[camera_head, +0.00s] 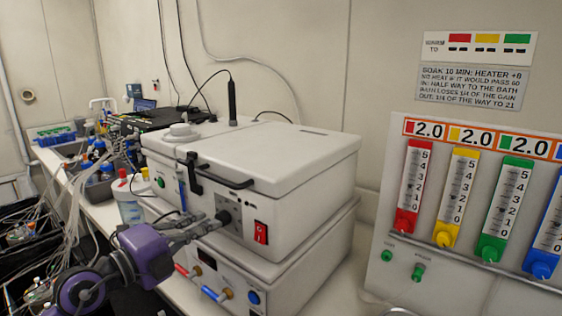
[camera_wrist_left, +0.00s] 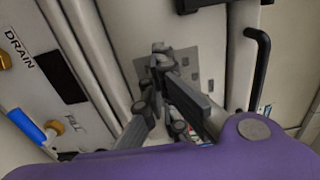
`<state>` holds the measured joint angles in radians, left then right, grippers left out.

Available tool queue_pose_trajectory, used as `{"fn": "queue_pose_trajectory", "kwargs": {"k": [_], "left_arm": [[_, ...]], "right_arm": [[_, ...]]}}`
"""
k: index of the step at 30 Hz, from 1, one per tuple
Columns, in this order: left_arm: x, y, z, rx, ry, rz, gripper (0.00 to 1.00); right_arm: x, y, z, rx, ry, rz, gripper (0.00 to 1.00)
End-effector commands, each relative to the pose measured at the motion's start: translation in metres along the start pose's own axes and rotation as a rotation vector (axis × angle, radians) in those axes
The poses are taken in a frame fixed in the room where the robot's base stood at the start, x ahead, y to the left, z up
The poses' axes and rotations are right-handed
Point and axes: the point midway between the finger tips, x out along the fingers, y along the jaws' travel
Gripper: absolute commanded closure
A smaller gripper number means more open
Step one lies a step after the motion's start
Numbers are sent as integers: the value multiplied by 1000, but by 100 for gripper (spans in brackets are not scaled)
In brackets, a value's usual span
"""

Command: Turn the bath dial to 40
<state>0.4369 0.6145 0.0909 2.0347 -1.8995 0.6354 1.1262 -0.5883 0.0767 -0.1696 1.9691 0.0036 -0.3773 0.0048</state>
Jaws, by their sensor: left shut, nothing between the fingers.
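The bath is the white box (camera_head: 290,190) with a lid and a black handle, standing in the middle of the head view. Its dial (camera_head: 223,216) is a small black knob on a grey square plate (camera_head: 236,205) on the front face. My left gripper (camera_head: 212,226), on a purple-bodied wrist, reaches the dial from the left. Its fingers are shut with nothing between them. In the left wrist view the fingertips (camera_wrist_left: 158,52) are in front of the grey plate (camera_wrist_left: 185,65) and hide most of the dial. I cannot tell whether they touch it or what it reads.
A red rocker switch (camera_head: 261,232) sits right of the dial. Below are red and blue levers, the blue fill lever (camera_head: 215,293) among them. A panel with coloured sliders (camera_head: 463,197) stands at the right. Bottles and tubing crowd the bench at the left.

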Motion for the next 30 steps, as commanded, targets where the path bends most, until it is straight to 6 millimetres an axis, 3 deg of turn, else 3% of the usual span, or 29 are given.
{"fn": "queue_pose_trajectory", "kwargs": {"k": [30], "left_arm": [[2, -1, -6, -3, 12, 6, 100]], "right_arm": [[-3, -1, -1, -11, -7, -10, 70]]}}
